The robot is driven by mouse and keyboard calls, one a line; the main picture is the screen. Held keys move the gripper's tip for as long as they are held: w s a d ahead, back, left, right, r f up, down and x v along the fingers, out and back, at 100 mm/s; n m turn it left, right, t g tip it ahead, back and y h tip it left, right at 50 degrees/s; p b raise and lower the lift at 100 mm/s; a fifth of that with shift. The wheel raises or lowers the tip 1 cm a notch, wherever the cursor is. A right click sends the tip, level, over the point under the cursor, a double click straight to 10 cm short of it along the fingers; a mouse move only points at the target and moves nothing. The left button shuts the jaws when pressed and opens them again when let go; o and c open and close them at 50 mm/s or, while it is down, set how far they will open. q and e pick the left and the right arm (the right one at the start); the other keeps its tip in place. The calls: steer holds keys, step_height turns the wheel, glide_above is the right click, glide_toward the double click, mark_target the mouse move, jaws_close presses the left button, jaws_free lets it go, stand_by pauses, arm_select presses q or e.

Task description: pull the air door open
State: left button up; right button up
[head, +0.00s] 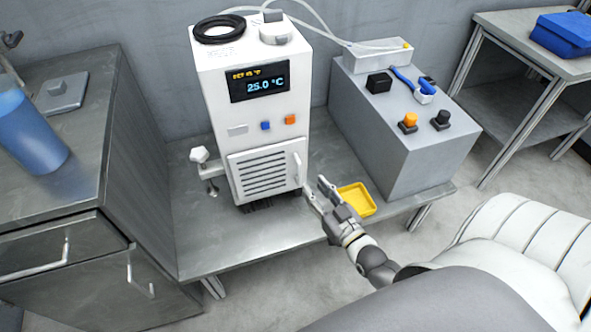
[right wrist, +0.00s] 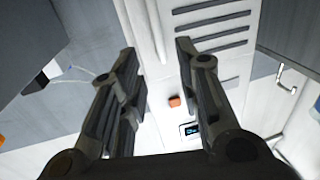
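The air door (head: 266,175) is the slatted white panel low on the front of a white unit (head: 250,125); it looks closed. A pale upright handle (head: 298,169) stands at its right edge. My right gripper (head: 318,191) is just right of the handle, pointing at the unit. In the right wrist view its two dark fingers (right wrist: 158,50) are spread apart. A white upright strip, seemingly the handle (right wrist: 156,28), shows between the fingertips, and the door's slats (right wrist: 208,30) show to the right. I cannot tell whether either finger touches it. My left gripper is not in view.
The unit stands on a grey metal table (head: 235,243). A yellow tray (head: 357,199) lies beside my right gripper, and a grey box (head: 405,135) with knobs stands behind it. A white clamp knob (head: 200,155) sticks out left of the door. The table's front left is clear.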

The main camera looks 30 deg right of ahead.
mark_target(300, 171)
arm_select(q)
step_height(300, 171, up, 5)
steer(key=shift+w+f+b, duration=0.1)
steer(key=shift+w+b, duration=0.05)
steer(key=shift+b, duration=0.5)
arm_select(e)
steer(key=w, duration=0.9)
steer(key=shift+d, duration=0.15)
steer(key=shift+f, duration=0.1)
jaws_close()
